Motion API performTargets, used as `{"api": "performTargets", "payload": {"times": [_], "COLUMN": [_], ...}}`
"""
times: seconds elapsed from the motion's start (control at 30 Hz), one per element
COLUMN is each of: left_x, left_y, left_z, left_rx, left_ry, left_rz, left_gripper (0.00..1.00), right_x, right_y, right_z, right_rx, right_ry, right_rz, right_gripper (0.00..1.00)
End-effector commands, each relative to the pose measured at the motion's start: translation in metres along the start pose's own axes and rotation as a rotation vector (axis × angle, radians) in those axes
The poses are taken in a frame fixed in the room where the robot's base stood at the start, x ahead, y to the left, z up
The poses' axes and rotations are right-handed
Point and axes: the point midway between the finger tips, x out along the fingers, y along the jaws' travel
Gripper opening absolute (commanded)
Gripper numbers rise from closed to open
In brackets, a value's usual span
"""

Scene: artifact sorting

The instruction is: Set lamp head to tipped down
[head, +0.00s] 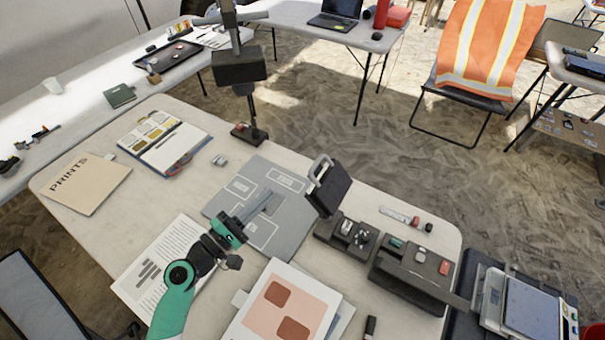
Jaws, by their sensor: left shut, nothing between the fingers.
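The lamp stands at the table's far edge. Its dark, boxy head (238,66) is above a dark base (249,132), with a grey post and crossbar rising behind the head. The head's exact tilt is hard to tell from this angle. My left gripper (268,202) is shut and empty over the grey mat, nearer to me than the lamp and well apart from it. My right gripper is not in view.
The grey marked mat (232,204) lies mid-table. An open binder (190,150) and the prints folder (88,184) lie to the left.

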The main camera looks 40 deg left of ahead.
Motion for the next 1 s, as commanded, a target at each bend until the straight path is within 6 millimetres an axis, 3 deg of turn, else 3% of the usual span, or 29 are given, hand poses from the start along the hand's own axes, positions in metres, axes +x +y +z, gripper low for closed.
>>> {"api": "performTargets", "payload": {"times": [0.17, 0.33, 0.8, 1.0], "left_x": [-0.002, 0.008, 0.102, 0.106], "left_y": [0.005, 0.006, 0.008, 0.011], "left_z": [-0.001, 0.000, 0.003, 0.035], "left_rx": [-0.056, -0.053, -0.051, -0.051], "left_ry": [-0.008, -0.011, -0.012, -0.010], "left_rz": [0.024, 0.023, 0.021, 0.020], "left_gripper": [0.00, 0.00, 0.00, 0.00], "right_x": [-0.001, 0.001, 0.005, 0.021], "right_y": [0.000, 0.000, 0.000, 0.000], "right_z": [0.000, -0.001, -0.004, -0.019], "right_rx": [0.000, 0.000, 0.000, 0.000], "right_ry": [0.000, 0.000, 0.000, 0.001], "right_rz": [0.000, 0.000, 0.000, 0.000], "right_gripper": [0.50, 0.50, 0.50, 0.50]}}
